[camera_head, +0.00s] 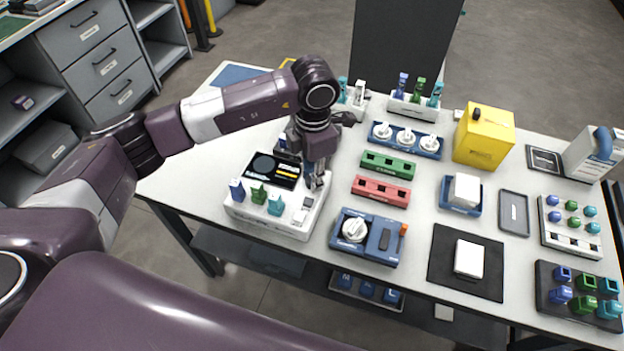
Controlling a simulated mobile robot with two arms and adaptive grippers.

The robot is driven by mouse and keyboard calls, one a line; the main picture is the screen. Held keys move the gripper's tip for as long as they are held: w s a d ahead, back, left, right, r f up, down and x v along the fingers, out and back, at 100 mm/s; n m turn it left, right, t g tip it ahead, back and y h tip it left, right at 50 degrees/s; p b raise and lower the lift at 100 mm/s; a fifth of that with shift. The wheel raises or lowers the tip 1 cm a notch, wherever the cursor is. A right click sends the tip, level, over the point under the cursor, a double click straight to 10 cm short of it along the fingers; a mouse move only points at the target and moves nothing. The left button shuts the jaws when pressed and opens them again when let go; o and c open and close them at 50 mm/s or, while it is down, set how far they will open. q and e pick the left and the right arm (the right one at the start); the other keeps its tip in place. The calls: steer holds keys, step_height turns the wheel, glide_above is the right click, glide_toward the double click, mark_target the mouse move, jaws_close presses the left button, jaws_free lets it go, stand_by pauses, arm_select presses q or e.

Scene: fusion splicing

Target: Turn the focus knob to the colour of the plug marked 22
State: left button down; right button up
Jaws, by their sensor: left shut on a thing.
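My left gripper (318,182) points down at the right side of a white device (262,222) with a black screen (275,170). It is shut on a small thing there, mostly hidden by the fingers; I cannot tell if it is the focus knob. A blue plug (237,190), a green plug (259,194) and a teal plug (275,204) stand along the device's front. A blue box (380,254) to the right carries a white round knob (354,229). No mark 22 is readable. My right gripper is not in view.
A green block (388,164) and a red block (381,191) lie right of the gripper. A blue tray (434,152) of white knobs and a yellow box (484,137) stand behind. Racks of coloured plugs (571,215) fill the right end. Open tabletop is narrow between items.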

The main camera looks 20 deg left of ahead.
arm_select(q)
steer(key=shift+n+b, duration=0.95)
steer(key=shift+n, duration=1.25)
steer(key=shift+r, duration=0.1)
steer(key=c, duration=1.6)
jaws_free()
steer(key=r, duration=1.2)
steer(key=shift+d, duration=0.2)
